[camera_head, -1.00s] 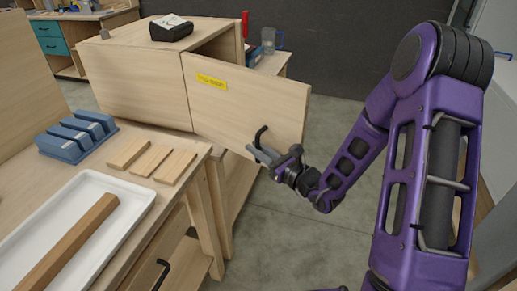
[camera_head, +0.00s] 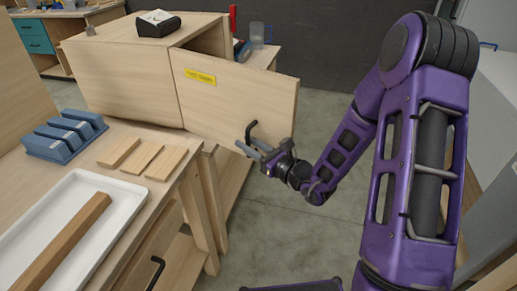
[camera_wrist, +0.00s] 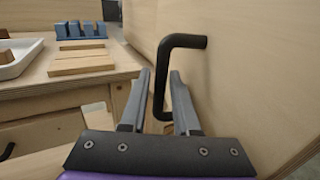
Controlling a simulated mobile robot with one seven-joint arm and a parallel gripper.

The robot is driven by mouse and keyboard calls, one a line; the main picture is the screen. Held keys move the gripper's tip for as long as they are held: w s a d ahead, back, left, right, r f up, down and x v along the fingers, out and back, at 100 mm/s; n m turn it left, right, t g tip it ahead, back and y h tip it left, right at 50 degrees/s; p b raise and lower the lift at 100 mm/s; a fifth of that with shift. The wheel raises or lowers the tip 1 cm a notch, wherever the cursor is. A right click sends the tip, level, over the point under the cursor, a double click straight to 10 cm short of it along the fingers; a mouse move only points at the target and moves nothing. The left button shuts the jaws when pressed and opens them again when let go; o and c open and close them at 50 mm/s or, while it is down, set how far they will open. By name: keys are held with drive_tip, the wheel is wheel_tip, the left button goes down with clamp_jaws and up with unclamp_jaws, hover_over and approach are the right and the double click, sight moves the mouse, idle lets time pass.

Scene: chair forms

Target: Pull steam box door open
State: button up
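The steam box (camera_head: 125,75) is a pale wooden cabinet at the upper left in the head view. Its door (camera_head: 225,105) has a yellow label and stands swung outward, with part of the inside opening showing above it. A black bent handle (camera_head: 252,130) is on the door's outer face near the free edge; it also shows in the wrist view (camera_wrist: 181,42). My gripper (camera_head: 262,152) is at the handle. In the wrist view, its two grey fingers (camera_wrist: 158,90) stand apart on either side of the handle's upright part, with a gap at the left finger.
A black device (camera_head: 158,23) sits on the box. The bench at left holds a white tray (camera_head: 118,240) with a wooden bar, several wood strips (camera_head: 143,158) and a blue rack (camera_head: 62,138). Open floor (camera_head: 300,235) lies below and right of the door.

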drive_tip(key=v, duration=1.7)
